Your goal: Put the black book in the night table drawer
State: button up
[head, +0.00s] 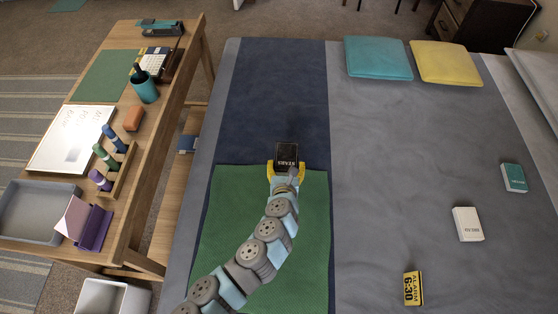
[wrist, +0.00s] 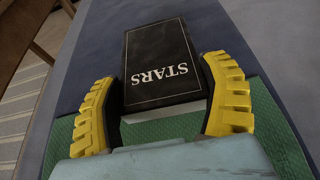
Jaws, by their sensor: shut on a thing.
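The black book (head: 287,153), with "STARS" on its cover, is between the yellow fingers of my gripper (head: 286,168). In the wrist view the book (wrist: 160,55) is held by its sides, cover facing the camera, with both fingers of my gripper (wrist: 163,80) against it. It is over the navy strip of the bed, by the far edge of the green mat. I cannot tell whether it touches the bed. A dark brown cabinet with drawer fronts (head: 458,22), possibly the night table, stands at the far right, partly cut off; its drawer state is unclear.
A cluttered wooden desk (head: 140,160) stands left. The grey bed middle is clear.

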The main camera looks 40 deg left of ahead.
jog(key=w+a+f+b, duration=0.1)
jog(key=a+f, duration=0.1)
jog(key=w+a+f, duration=0.2)
jog(key=w+a+f+b, duration=0.1)
jog(key=a+f, duration=0.1)
jog(key=shift+w+a+f+b, duration=0.15)
jog(key=shift+a+f+b, duration=0.15)
jog(key=shift+f, duration=0.1)
jog(key=shift+w+a+f, duration=0.1)
jog(key=shift+a+f, duration=0.05)
jog(key=shift+f, duration=0.4)
notch_tip(320, 180, down, 3)
jog(key=shift+r+b, duration=0.2)
jog(key=shift+b, duration=0.6)
jog(key=shift+f, duration=0.2)
